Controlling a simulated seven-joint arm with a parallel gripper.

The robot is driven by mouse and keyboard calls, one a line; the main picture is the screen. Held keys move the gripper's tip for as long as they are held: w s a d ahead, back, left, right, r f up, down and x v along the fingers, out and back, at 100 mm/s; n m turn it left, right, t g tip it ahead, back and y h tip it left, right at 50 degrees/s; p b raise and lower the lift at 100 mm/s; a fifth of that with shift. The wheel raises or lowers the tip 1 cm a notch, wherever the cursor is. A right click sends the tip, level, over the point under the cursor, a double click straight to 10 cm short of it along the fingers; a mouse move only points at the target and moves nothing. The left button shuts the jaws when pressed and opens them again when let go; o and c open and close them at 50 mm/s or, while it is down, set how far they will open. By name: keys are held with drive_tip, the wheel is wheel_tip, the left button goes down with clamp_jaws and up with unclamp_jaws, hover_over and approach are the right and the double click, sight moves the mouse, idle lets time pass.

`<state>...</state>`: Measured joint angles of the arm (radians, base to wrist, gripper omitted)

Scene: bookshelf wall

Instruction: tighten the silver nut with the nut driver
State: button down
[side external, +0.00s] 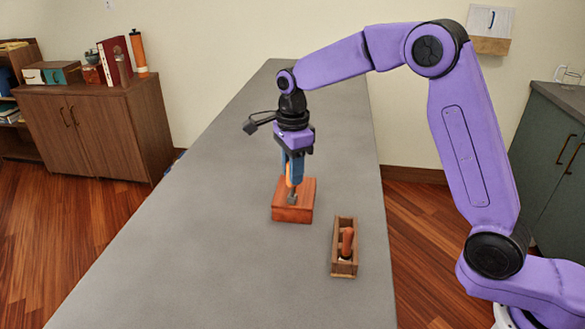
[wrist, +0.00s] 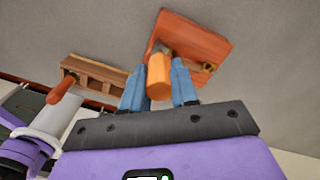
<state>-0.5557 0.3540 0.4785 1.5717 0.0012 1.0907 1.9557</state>
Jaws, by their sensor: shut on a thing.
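My gripper (side external: 292,172) is shut on the orange handle of the nut driver (wrist: 158,78), between its blue fingers (wrist: 183,84). The driver points down, roughly upright, over the reddish wooden block (side external: 304,212). Its grey socket end (side external: 292,198) is at the block's top; I cannot tell whether it sits around a nut. The block also shows in the wrist view (wrist: 196,38). No silver nut can be made out; the driver covers part of the block.
A wooden rack (side external: 335,265) holding a tool with a red-orange handle (side external: 347,240) stands to the right of the block, nearer the camera. The grey table (side external: 200,250) is otherwise clear. Cabinets (side external: 95,125) stand off to the left.

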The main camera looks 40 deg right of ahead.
drive_tip(key=m, duration=0.6)
drive_tip(key=shift+n, duration=0.7)
drive_tip(key=shift+r, duration=0.15)
drive_tip(key=shift+r, duration=1.35)
drive_tip(key=shift+r, duration=0.15)
drive_tip(key=shift+r, duration=1.35)
